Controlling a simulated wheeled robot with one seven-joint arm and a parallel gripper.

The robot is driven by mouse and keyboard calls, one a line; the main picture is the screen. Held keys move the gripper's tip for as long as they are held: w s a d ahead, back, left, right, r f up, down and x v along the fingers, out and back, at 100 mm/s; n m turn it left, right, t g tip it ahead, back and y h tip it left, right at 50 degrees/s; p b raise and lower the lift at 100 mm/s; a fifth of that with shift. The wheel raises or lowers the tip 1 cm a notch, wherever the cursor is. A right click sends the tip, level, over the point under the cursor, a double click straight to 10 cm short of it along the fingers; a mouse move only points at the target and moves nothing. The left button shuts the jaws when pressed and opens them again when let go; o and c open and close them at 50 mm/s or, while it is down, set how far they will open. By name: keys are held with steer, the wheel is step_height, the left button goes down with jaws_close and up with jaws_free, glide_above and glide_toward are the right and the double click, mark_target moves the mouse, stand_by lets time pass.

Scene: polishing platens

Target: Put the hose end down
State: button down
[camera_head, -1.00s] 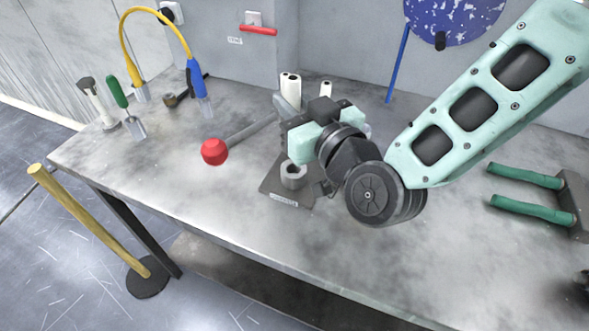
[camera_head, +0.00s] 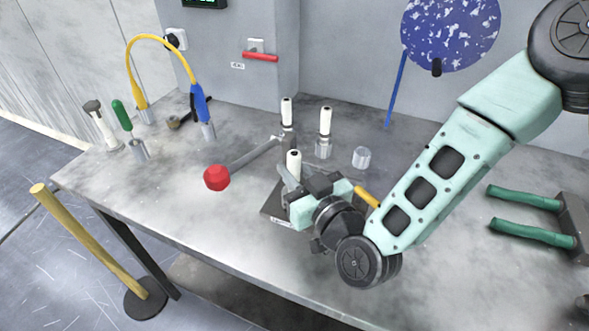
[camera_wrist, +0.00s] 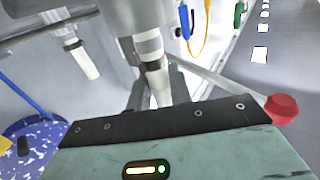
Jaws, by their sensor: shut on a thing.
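In the wrist view the fingers close around this piece (camera_wrist: 150,45), below a white band. Its lower end is hidden in the head view, so I cannot tell whether it touches the plate. The yellow hose (camera_head: 150,40) arches at the back left, apart from my gripper. Its blue end (camera_head: 199,105) points down at a metal cup (camera_head: 208,130).
Green handles (camera_head: 530,233) lie at the right. The bench's front left is clear.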

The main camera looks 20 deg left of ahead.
steer(key=shift+f, duration=0.2)
steer(key=c, duration=1.3)
jaws_free()
steer(key=shift+r, duration=0.1)
